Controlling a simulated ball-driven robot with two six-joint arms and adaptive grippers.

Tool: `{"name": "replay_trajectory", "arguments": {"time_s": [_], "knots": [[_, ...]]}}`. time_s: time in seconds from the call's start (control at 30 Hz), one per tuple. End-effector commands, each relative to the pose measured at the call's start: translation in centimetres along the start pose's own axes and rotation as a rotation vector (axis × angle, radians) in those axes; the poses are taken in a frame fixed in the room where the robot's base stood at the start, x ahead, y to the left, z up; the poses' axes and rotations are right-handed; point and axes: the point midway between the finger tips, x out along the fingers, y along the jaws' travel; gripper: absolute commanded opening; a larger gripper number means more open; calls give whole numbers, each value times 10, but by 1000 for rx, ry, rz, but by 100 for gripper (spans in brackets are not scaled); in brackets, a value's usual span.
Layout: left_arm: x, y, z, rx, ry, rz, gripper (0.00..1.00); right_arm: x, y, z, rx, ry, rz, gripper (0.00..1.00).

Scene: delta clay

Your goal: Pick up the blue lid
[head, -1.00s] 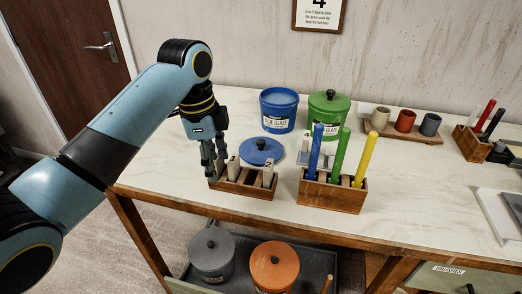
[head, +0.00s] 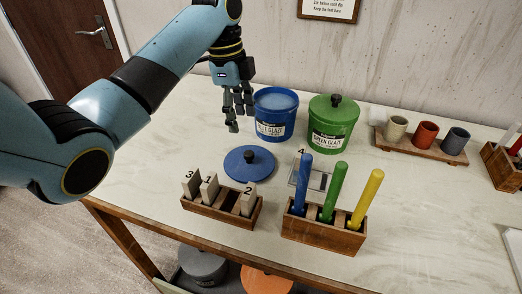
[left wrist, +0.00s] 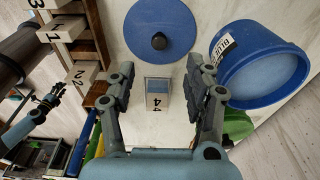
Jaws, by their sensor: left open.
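The blue lid (head: 236,168), a flat disc with a black knob, lies on the table in front of the open blue glaze pot (head: 270,128). It also shows in the left wrist view (left wrist: 178,22). My left gripper (head: 240,122) is open and empty, above the table behind the lid and beside the blue pot. In the left wrist view its fingers (left wrist: 160,75) are spread, apart from the lid.
A wooden holder (head: 222,215) with numbered blocks stands in front of the lid. A holder with coloured sticks (head: 325,236) and a block marked 4 (left wrist: 157,95) are close by. The green pot (head: 333,125) stands right of the blue one. The table left of the lid is clear.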

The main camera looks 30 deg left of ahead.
Motion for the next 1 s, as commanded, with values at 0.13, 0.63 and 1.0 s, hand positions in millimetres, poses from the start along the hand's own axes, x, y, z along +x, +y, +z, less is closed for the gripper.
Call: {"name": "replay_trajectory", "arguments": {"time_s": [0.13,0.63,1.0], "knots": [[17,2,0,-1,0,6,52,0,0,-4,0,4,0,40],[80,2,-5,-2,1,5,52,-7,2,17,-2,-26,1,40],[108,2,-6,0,-1,0,52,-6,3,6,-2,-8,2,40]]}}
